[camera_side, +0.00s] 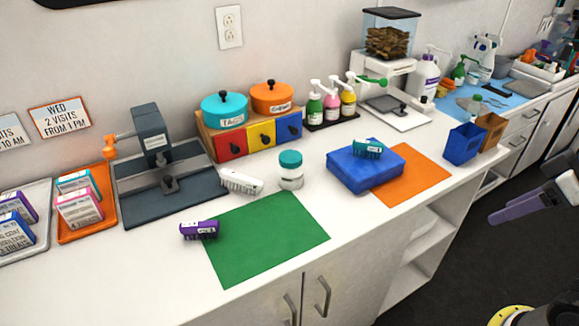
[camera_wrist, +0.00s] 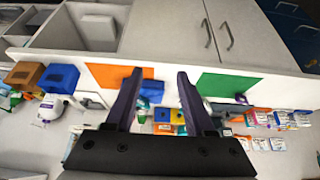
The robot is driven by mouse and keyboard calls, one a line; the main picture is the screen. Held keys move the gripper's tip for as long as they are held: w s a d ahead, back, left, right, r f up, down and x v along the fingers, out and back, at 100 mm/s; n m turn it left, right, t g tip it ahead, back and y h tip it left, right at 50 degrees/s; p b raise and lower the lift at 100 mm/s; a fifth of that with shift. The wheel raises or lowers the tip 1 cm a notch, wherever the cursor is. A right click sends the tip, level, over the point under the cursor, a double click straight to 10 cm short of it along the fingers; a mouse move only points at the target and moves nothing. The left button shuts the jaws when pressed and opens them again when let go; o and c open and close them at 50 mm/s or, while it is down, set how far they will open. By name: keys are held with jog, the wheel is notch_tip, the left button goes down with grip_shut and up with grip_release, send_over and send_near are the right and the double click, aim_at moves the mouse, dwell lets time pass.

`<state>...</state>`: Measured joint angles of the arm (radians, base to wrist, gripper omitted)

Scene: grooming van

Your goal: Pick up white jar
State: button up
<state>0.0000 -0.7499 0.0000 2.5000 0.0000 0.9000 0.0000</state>
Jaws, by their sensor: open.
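A small white jar (camera_side: 290,176) with a teal lid stands upright on the white counter, behind the green mat (camera_side: 265,238) and left of the blue block. My gripper (camera_side: 520,205) is off the counter's front edge at the far right of the side view, well away from the jar. Its two purple fingers (camera_wrist: 158,78) are spread apart with nothing between them in the wrist view. The wrist view looks upside down over the counter; the jar cannot be made out clearly there.
Pump bottles (camera_side: 331,105) and coloured drawers (camera_side: 261,135) stand behind.

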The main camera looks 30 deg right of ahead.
dwell(0.4)
jog(key=o, duration=0.7)
jog(key=shift+o, duration=0.2)
